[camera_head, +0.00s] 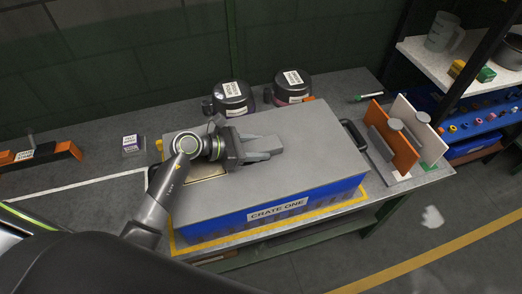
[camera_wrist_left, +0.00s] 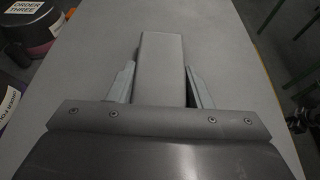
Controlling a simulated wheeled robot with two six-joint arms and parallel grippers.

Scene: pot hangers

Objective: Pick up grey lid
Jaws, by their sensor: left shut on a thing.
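The grey lid (camera_head: 300,180) is a large flat panel over the blue crate (camera_head: 310,205) labelled CRATE ONE; no clear gap shows between them. A grey block-shaped handle (camera_head: 257,142) stands on the lid; it also shows in the left wrist view (camera_wrist_left: 161,65). My left gripper (camera_head: 270,148) is shut on this handle, with one finger on each side in the left wrist view (camera_wrist_left: 161,88). The handle's near end is hidden by the gripper body. My right gripper is not in view.
Two dark lidded pots (camera_head: 233,97) (camera_head: 292,86) with labels stand behind the crate. Orange (camera_head: 393,140) and white (camera_head: 424,130) panels stand to its right. A small labelled box (camera_head: 132,144) and an orange-black item (camera_head: 38,153) lie left. A shelf (camera_head: 460,60) is at far right.

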